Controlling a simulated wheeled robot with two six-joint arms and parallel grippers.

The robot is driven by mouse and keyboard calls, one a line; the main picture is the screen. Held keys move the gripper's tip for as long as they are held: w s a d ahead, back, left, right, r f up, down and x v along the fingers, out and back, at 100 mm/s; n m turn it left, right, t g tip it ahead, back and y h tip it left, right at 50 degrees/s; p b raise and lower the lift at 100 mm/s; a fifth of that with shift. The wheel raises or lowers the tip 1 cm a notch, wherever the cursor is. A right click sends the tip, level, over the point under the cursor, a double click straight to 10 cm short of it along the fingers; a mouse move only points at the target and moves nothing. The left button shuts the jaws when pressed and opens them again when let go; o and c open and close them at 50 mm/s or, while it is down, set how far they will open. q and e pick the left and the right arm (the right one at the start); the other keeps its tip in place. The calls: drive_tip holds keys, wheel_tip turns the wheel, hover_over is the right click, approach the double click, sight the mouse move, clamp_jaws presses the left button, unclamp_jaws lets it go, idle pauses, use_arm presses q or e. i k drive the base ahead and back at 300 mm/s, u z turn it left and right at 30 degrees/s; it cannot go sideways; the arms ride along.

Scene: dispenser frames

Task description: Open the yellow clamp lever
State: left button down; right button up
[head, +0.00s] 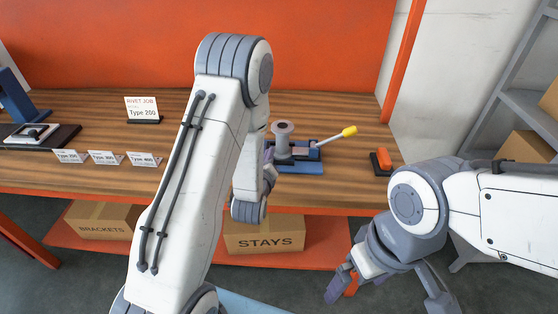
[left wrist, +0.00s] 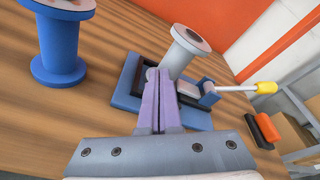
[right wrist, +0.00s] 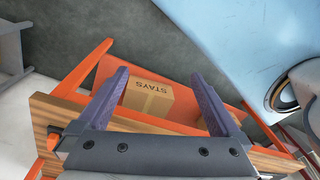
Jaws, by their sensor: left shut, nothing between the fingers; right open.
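The clamp fixture has a blue base (head: 298,168) on the wooden bench, with a grey spool (head: 283,131) on it. Its lever is a thin light rod with a yellow grip (head: 349,131), sticking out to the right and slightly raised in the head view. In the left wrist view the yellow grip (left wrist: 267,87) lies right of the fingers. My left gripper (left wrist: 159,72) is shut and empty, its purple fingers over the near side of the fixture, apart from the lever. My arm hides most of it in the head view. My right gripper (head: 386,292) is open and empty, in front of the bench.
A blue spool (left wrist: 58,50) stands left of the fixture. An orange and black block (head: 382,161) lies right of it. Label cards (head: 103,158) and a sign (head: 142,109) stand on the left. Boxes marked STAYS (head: 263,236) and BRACKETS (head: 101,221) sit on the lower shelf.

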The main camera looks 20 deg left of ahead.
sight(349, 131)
drive_tip(key=k, duration=0.5)
drive_tip(key=z, duration=2)
drive_tip(key=i, duration=0.95)
drive_tip(key=u, duration=1.95)
